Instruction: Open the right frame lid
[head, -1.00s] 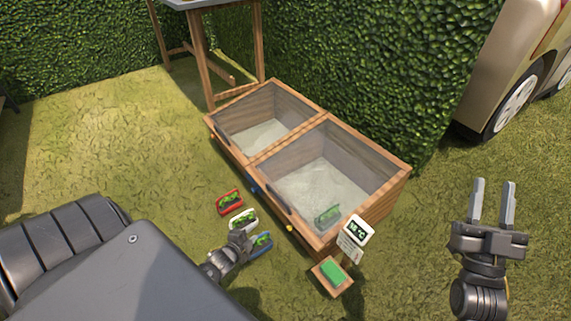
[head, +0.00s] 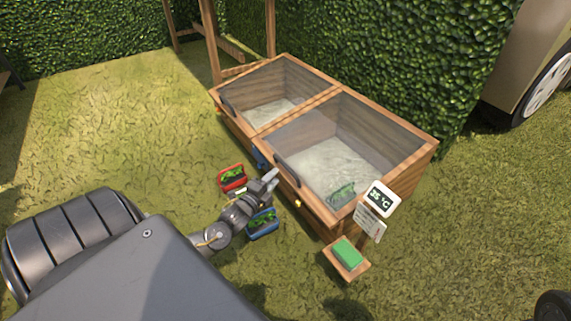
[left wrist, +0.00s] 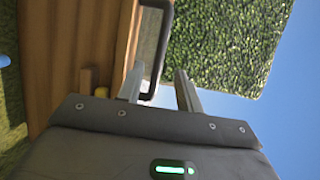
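The wooden cold frame (head: 330,220) has two glazed lids, both shut. The right frame lid (head: 350,140) is the nearer one, with a dark bar handle (head: 287,169) on its front edge. My left gripper (head: 272,178) is just in front of that handle. In the left wrist view, its two fingers (left wrist: 160,88) are apart, and the lower end of the dark handle (left wrist: 152,95) shows between them. I cannot tell whether they touch it. My right gripper is not in the head view.
A red planter (head: 232,179) and a blue planter (head: 262,224) stand on the grass beside my left arm. A sign reading 35 °C (head: 382,198) and a green button on a wooden stand (head: 347,254) are at the near right corner. A hedge (head: 400,60) is behind.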

